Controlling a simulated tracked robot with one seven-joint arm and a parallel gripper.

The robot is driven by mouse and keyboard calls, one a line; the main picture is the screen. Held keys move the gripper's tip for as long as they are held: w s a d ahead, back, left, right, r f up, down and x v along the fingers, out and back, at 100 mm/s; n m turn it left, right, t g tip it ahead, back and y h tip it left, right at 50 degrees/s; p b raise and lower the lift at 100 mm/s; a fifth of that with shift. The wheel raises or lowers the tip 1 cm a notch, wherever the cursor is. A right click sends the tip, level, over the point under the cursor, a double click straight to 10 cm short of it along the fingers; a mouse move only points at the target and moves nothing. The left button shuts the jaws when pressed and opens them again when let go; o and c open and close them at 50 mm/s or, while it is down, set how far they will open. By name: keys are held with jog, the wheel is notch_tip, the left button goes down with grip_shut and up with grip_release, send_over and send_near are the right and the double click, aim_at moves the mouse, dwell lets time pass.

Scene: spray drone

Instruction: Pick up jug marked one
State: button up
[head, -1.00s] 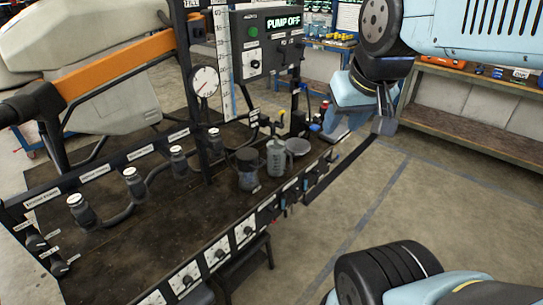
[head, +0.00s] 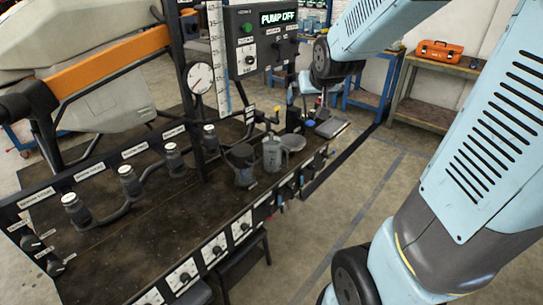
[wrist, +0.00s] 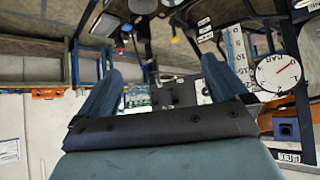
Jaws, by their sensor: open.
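A grey, see-through jug with a handle (head: 272,155) stands upright on the dark bench near its front edge in the head view. A darker container (head: 242,166) stands just left of it. No number is readable on either one. My gripper (wrist: 160,85) is open and empty in the wrist view, its two blue fingers spread wide. In the head view my arm reaches in from the upper right, and the gripper is partly hidden behind my wrist, beyond the jug and apart from it. The wrist view is upside down, and I cannot pick out the jug there for certain.
Several capped fittings (head: 130,182) line the bench's left. A black post with a pressure gauge (head: 200,78) and a control box reading PUMP OFF (head: 262,40) stand behind the jug. An orange toolbox (head: 440,52) sits on a back shelf. The floor at right is open.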

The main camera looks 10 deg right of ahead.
aim_at(277, 156)
jog(key=w+d+f+n+t, duration=0.15)
jog(key=w+f+t, duration=0.35)
jog(key=w+f, duration=1.3)
jog(key=s+a+f+n+t+y, duration=0.1)
jog(key=s+f+t+y, duration=0.15)
jog(key=f, duration=0.75)
jog(key=s+f+n+t+y, duration=0.1)
jog(key=s+f+y, duration=0.2)
jog(key=f, duration=0.7)
jog(key=shift+h, duration=0.25)
jog(key=x, duration=1.3)
jog(key=shift+w+a+f, duration=0.15)
jog(key=shift+w+f, duration=0.05)
jog(key=shift+w, duration=0.05)
jog(key=c, duration=0.8)
